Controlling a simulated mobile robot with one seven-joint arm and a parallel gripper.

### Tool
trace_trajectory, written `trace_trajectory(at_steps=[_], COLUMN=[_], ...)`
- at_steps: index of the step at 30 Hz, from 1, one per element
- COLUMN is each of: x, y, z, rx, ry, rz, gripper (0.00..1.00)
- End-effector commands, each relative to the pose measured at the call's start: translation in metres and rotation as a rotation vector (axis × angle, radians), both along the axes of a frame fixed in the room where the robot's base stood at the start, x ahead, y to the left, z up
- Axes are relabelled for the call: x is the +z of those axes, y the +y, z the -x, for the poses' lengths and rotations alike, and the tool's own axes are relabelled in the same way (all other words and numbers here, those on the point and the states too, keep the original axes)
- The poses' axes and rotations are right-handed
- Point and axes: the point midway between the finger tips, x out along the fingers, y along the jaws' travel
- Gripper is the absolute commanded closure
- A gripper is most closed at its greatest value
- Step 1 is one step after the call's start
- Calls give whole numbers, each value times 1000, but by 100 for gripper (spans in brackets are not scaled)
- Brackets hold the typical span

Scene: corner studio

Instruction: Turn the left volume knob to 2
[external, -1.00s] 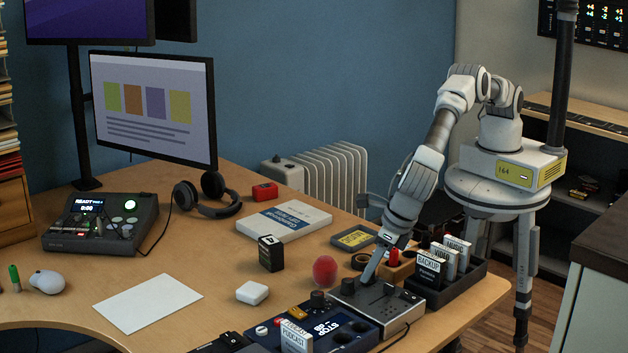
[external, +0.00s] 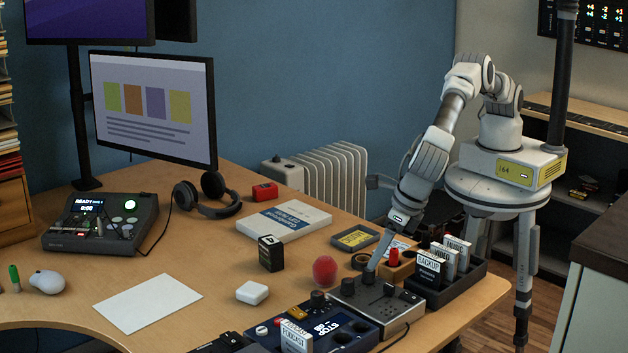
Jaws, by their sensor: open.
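A grey control box (external: 376,311) with black knobs on top sits near the table's front right edge. Its left knob (external: 347,287) stands at the box's back left corner, and another knob (external: 389,290) is to its right. The dial marks and pointer are too small to read. My gripper (external: 371,267) points down over the back edge of the grey box, just right of the left knob and seemingly apart from it. It is open and holds nothing visible. Its fingers are seen edge-on, so the gap is hard to see.
A black rack of labelled cases (external: 463,277) and a wooden block with a red piece (external: 395,262) stand close right.

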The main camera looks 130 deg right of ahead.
Motion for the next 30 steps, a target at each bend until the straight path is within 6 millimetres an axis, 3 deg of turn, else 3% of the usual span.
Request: trace_trajectory(at_steps=[6,15,21,30], x=[55,105,117,117], y=[22,42,46,47], z=[7,15,17,18], rx=[2,3,2,1], ry=[-4,-1,1,1], rz=[-3,-1,-2,-2], gripper=[36,36,36,36])
